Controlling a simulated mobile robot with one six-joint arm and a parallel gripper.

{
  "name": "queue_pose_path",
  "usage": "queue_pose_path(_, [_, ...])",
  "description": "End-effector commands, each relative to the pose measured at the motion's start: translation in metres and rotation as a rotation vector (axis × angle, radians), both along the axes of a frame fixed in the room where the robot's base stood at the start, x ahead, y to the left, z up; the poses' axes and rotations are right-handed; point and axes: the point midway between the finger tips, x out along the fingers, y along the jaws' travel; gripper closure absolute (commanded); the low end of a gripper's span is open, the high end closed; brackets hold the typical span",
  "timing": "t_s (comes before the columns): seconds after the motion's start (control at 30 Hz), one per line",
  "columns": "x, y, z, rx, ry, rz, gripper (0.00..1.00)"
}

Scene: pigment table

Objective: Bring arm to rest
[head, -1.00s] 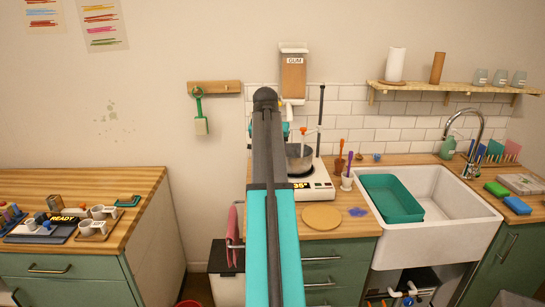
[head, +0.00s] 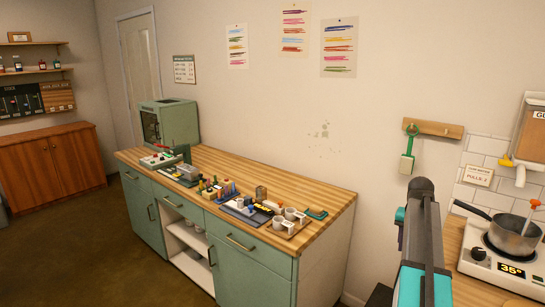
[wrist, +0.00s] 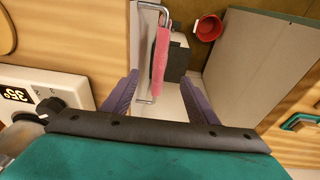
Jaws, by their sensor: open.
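My arm (head: 425,230) rises at the lower right of the head view, its dark and teal links in front of the wall and the right counter. My gripper is hidden there behind the arm. In the wrist view my gripper (wrist: 163,85) shows two purple fingers, spread apart with nothing held between them. It looks down past the counter edge, with a pink towel (wrist: 160,55) on a rail beyond the fingers.
A hotplate (head: 500,262) with a pot (head: 514,237) stands right of my arm; the hotplate also shows in the wrist view (wrist: 50,85). A green scoop (head: 407,160) hangs behind. The left counter (head: 330,205) holds cups and tools. A red bucket (wrist: 208,27) stands below.

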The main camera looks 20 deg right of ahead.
Motion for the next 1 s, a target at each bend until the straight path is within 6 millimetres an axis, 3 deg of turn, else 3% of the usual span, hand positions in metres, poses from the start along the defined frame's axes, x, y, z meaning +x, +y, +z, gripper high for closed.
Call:
queue_pose_path(0.03, [0.006, 0.017, -0.020, 0.017, 0.019, 0.023, 0.47])
queue_pose_path(0.23, [0.023, 0.076, -0.085, 0.070, 0.084, 0.101, 0.47])
queue_pose_path(0.5, [0.028, 0.156, -0.168, 0.130, 0.171, 0.204, 0.47])
queue_pose_path(0.77, [0.014, 0.233, -0.242, 0.183, 0.258, 0.304, 0.47])
queue_pose_path(1.0, [-0.014, 0.299, -0.303, 0.222, 0.336, 0.397, 0.47])
